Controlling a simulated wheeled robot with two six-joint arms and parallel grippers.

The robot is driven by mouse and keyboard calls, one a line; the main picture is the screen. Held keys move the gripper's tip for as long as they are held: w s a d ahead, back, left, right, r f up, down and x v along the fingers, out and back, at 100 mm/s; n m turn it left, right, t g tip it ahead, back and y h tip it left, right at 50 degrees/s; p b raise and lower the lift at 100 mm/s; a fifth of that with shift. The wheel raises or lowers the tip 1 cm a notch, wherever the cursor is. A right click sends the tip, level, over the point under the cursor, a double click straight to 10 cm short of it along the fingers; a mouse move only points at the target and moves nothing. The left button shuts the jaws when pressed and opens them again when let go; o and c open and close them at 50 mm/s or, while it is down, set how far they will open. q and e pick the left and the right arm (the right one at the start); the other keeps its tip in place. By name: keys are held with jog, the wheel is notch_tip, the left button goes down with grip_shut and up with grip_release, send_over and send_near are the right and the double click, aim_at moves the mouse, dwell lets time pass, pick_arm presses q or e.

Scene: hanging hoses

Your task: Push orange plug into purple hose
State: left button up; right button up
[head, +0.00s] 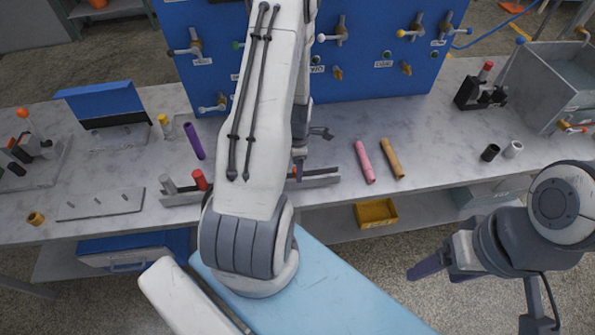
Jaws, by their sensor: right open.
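The purple hose (194,141) is a short tube on the left part of the marble bench, left of my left arm. I cannot say surely which piece is the orange plug; a small orange-brown ring-like piece (36,218) lies at the bench's front left. My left gripper (299,168) is mostly hidden behind its own arm, over the bench's middle near a metal rack; its jaws cannot be made out. My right gripper (428,267) is open and empty, in front of the bench at the right, apart from both pieces.
A red plug (198,180) stands in the metal rack (320,181). Pink (364,161) and orange-brown (391,158) tubes lie right of my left arm. Black (490,152) and white (513,149) pieces stand farther right. A blue valve board (375,55) rises behind. A grey bin (565,85) is at right.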

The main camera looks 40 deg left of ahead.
pick_arm(q)
grip_shut()
